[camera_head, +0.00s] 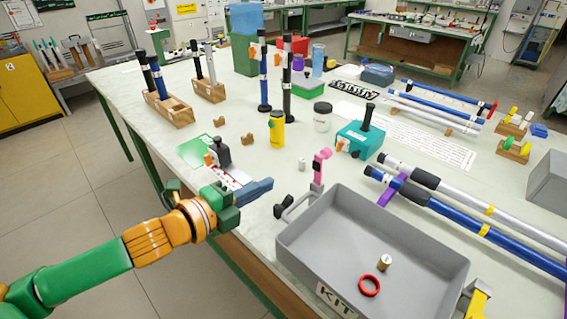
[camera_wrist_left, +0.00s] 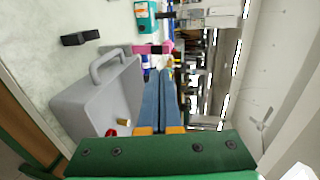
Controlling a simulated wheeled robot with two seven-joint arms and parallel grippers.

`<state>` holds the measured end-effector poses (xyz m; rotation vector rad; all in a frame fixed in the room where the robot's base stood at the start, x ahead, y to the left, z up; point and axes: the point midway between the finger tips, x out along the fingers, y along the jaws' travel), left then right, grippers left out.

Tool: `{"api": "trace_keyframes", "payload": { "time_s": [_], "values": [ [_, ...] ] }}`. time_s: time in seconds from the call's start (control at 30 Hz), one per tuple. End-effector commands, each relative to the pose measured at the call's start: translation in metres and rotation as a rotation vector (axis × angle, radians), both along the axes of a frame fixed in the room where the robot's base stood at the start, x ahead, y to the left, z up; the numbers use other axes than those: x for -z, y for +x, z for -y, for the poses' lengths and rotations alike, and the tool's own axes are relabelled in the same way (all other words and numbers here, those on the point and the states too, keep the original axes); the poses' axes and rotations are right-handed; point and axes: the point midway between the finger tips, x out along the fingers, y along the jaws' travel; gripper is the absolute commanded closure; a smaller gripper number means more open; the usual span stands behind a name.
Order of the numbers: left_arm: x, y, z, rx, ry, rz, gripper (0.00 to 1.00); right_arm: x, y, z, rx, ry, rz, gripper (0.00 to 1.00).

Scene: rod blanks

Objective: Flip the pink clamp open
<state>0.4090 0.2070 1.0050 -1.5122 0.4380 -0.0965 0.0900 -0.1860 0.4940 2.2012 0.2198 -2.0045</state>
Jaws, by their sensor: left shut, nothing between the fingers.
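The pink clamp (camera_head: 319,168) stands at the near edge of the table's middle, just behind the grey kit tray. It is upright, with a small head bent to the right at its top. In the left wrist view the pink clamp (camera_wrist_left: 148,49) shows just beyond the fingertips. I cannot tell whether its lever is open. My left gripper (camera_head: 270,184) is shut and empty, left of the clamp and apart from it in the head view. Its blue fingers (camera_wrist_left: 161,73) lie together and point toward the clamp. My right gripper is not in view.
The grey kit tray (camera_head: 335,198) holds a red ring (camera_head: 369,286) and a brass piece (camera_head: 384,264). A black block (camera_head: 283,206) lies by its left corner. A teal box (camera_head: 360,139) and yellow cylinder (camera_head: 277,129) stand behind. Long rods (camera_head: 480,229) lie at the right.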

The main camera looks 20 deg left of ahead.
Motion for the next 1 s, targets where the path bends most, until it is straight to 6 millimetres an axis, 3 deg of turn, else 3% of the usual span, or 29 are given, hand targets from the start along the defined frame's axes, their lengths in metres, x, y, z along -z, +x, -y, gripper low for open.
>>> {"api": "trace_keyframes", "payload": {
  "time_s": [0.3,0.8,1.0],
  "values": [
    [0.003,0.023,0.011,0.009,0.0,0.005,1.0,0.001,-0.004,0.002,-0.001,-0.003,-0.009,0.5],
    [0.016,0.109,0.042,0.005,-0.003,0.0,1.0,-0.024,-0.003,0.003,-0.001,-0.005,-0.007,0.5],
    [0.017,0.126,0.048,0.006,-0.001,0.0,1.0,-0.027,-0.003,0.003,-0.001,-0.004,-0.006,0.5]
  ]
}}
